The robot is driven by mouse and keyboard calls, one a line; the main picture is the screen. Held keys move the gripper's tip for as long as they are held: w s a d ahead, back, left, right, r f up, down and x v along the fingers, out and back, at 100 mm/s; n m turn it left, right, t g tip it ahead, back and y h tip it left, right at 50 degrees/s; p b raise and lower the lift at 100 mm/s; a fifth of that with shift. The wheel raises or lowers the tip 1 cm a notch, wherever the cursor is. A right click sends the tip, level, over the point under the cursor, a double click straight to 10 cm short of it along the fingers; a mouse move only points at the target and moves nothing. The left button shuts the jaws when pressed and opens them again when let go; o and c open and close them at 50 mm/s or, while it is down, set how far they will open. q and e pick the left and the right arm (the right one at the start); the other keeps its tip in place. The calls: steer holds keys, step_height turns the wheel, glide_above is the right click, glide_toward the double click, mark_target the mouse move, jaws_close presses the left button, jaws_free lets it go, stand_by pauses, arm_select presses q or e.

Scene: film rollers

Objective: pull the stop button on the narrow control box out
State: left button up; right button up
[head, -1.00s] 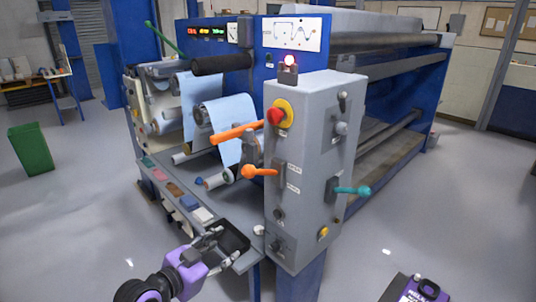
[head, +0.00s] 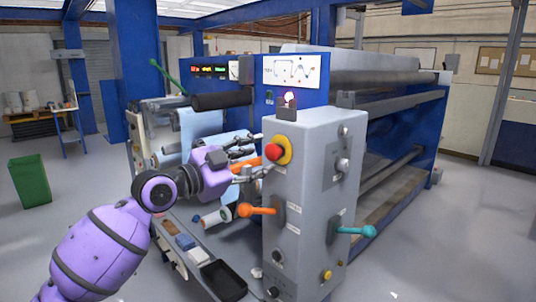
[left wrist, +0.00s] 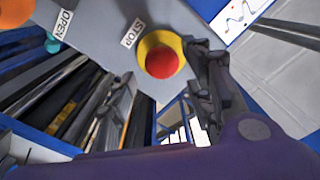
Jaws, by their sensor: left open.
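The narrow control box (head: 310,190) is a tall grey box standing right of centre in the head view. Its stop button (head: 273,152) is a red mushroom head on a yellow base, high on its left face. The red button (left wrist: 161,64) also shows in the left wrist view beside a STOP label. My left gripper (head: 257,156) is open, with one finger higher and one lower, just left of the button. In the left wrist view its fingers (left wrist: 163,66) stand on either side of the red head. I cannot tell whether they touch it. My right gripper is out of view.
An orange lever (head: 258,210) sits below the button, and a teal lever (head: 356,231) is on the box's right face. Another orange handle (head: 245,163) lies close behind my left fingers. A black tray (head: 224,280) sits on the ledge below. Open floor lies at right.

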mark_target(271, 156)
arm_select(q)
steer(key=x, duration=0.4)
steer(key=shift+d+f, duration=0.1)
steer(key=shift+d, duration=0.05)
steer(key=shift+f, duration=0.15)
jaws_close()
